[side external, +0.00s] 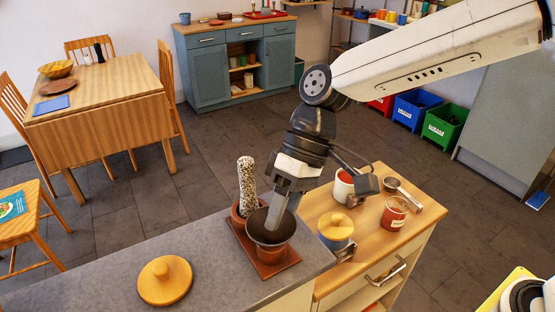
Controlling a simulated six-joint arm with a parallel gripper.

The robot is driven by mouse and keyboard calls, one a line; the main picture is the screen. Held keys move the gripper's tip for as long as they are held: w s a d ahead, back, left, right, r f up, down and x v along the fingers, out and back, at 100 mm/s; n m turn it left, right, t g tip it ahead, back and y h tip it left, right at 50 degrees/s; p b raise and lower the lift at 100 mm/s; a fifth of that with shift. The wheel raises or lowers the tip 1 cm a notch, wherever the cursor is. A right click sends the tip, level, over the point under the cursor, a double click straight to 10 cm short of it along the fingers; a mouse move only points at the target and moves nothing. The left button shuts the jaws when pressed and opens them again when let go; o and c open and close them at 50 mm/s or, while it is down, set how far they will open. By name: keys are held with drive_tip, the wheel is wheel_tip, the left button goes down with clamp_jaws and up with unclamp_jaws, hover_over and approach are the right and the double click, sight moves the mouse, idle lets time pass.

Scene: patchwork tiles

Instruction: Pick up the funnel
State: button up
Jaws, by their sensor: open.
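A dark cone-shaped piece, which looks like the funnel (256,233), sits wide mouth up in a reddish-brown pot (270,254). The pot stands on a brown square tray (283,267) at the counter's edge. My gripper (276,218) points down over the dark mouth, with its grey fingers reaching to or inside the rim. The fingers overlap from this side, so the gap between them is hidden, and I cannot tell whether they touch the funnel. The funnel's lower part is hidden in the pot.
A second pot with a speckled pale column (247,181) stands close behind. A round wooden lid (165,280) lies on the grey counter (100,274). A yellow-lidded jar (336,229), red-and-white mug (343,188), red jar (394,212) and metal scoop (390,185) crowd the wooden top at right.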

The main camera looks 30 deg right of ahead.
clamp_jaws()
drive_tip(key=shift+r, duration=0.1)
wheel_tip(320, 180, up, 10)
idle(0.7)
idle(0.4)
